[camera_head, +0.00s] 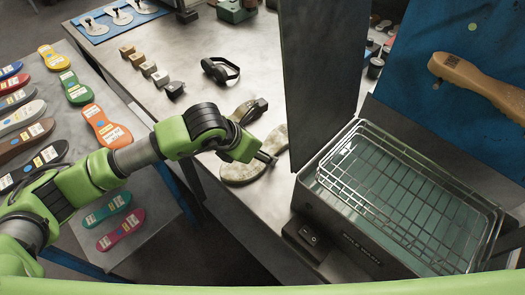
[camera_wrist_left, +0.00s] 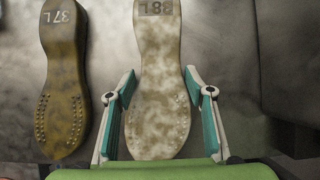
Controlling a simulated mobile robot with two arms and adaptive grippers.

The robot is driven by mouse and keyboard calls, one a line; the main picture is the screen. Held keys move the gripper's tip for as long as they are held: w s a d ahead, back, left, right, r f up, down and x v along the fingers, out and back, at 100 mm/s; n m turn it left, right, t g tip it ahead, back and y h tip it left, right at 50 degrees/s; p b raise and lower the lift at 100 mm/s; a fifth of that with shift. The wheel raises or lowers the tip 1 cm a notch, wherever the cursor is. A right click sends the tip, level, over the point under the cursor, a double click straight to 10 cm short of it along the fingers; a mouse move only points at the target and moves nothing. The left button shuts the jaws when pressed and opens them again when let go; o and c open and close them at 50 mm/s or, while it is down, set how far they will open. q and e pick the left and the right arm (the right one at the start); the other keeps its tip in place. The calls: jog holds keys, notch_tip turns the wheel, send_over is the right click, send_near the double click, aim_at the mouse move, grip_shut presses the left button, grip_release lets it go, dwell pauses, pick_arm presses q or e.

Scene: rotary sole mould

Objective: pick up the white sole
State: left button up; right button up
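A pale, mottled off-white sole (camera_wrist_left: 158,115) marked 38L lies flat on the metal table. In the left wrist view it runs between the two fingers of my left gripper (camera_wrist_left: 161,74), its marked end beyond the fingertips. In the head view this pale sole (camera_head: 240,172) is partly covered by the gripper. My left gripper (camera_head: 261,135) is open, with a finger either side; I see no grip on the sole. An olive-brown sole (camera_wrist_left: 62,85) marked 37L lies to its left in the wrist view. My right gripper is not in view.
A metal basin with a wire rack (camera_head: 400,190) stands right, its tall dark panel (camera_head: 318,80) upright near the gripper. Black ear muffs (camera_head: 220,69) and several small blocks (camera_head: 148,68) lie further back. Coloured soles, including an orange one (camera_head: 107,124), lie on the left table.

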pick_arm(q)
jog(key=shift+w+r, duration=0.1)
jog(key=shift+r, duration=0.05)
jog(key=shift+r, duration=0.25)
notch_tip(320, 180, up, 2)
jog(key=shift+r, duration=0.1)
jog(key=w+a+r+b, duration=0.5)
jog(key=w+a+r, duration=0.2)
jog(key=w+r, duration=0.3)
jog(key=shift+w+a, duration=0.3)
jog(key=shift+w, duration=0.5)
